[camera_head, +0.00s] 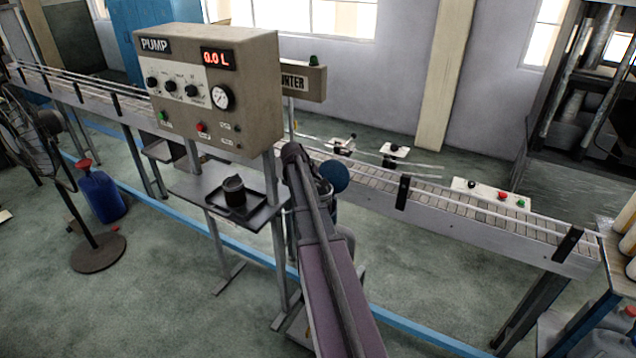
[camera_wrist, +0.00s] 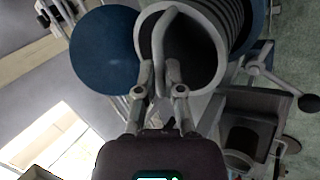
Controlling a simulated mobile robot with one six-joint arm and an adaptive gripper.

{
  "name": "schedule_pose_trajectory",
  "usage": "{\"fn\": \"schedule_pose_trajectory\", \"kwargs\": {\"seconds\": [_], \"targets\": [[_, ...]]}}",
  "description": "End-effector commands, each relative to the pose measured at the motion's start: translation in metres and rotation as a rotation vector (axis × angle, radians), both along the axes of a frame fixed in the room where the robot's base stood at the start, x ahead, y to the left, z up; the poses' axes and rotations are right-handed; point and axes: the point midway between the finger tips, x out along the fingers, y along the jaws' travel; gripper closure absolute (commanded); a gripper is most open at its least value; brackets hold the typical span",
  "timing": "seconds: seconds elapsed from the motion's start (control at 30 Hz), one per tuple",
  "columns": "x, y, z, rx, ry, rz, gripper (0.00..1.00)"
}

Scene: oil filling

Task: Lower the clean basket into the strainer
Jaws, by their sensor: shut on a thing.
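My gripper (camera_wrist: 159,78) is in the wrist view, its two fingers closed on the grey looped handle of the basket (camera_wrist: 168,22). The handle rises across a wide round grey rim with a dark inside. The strainer (camera_wrist: 225,80) seems to be the grey ribbed cylinder around or behind this rim; I cannot tell how deep the basket sits in it. A round blue disc (camera_wrist: 104,47), which looks like a lid, stands beside the rim on the left. In the head view the disc (camera_head: 334,177) shows just right of my arm, which hides the gripper and most of the strainer.
The pump cabinet (camera_head: 215,85) stands left of my arm and reads 0.0 L. Below it a shelf (camera_head: 190,185) carries a black tray (camera_head: 250,213) with a dark cup (camera_head: 234,189). A conveyor (camera_head: 440,200) runs behind.

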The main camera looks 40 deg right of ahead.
Motion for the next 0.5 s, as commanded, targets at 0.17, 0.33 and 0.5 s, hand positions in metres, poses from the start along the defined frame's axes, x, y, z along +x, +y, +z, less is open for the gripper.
{"fn": "schedule_pose_trajectory", "kwargs": {"seconds": [0.17, 0.33, 0.5], "targets": [[0.0, 0.0, -0.018, 0.0, 0.001, 0.001, 1.0], [0.0, 0.0, -0.021, 0.0, 0.001, 0.001, 1.0], [0.0, 0.0, -0.02, 0.0, 0.001, 0.001, 1.0]]}}
